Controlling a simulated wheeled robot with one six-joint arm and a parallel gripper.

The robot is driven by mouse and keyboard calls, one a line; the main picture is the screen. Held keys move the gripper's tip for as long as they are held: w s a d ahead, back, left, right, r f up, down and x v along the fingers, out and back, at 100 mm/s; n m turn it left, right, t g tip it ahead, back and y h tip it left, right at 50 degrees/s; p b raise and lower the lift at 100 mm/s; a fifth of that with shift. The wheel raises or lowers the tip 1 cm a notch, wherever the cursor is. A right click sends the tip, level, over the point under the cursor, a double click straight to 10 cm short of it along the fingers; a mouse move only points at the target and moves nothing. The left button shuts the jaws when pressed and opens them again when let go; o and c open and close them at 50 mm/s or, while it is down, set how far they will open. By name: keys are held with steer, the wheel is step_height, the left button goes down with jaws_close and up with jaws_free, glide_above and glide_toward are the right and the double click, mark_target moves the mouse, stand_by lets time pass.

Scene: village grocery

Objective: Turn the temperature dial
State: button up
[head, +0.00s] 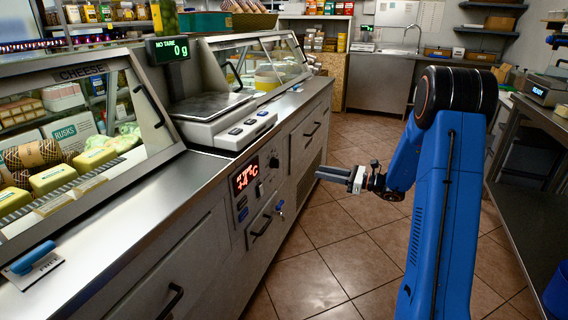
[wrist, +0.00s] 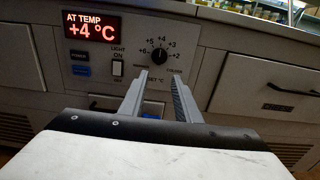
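The temperature dial (wrist: 159,56) is a round black knob on the counter's front panel, with a printed scale from +6 to +2 around its top. Its pointer looks roughly upward, near +4. The dial also shows in the head view (head: 273,162), small and dark. A red display (wrist: 92,28) left of it reads "AT TEMP +4 °C". My gripper (wrist: 159,80) is open and empty, its two fingers pointing at the panel just below the dial in the wrist view. In the head view my gripper (head: 322,173) is apart from the panel, to its right.
A scale (head: 222,120) stands on the counter above. The tiled floor (head: 325,250) is clear.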

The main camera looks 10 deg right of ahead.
mark_target(275, 163)
steer(key=x, duration=1.7)
steer(key=shift+a, duration=0.1)
jaws_close()
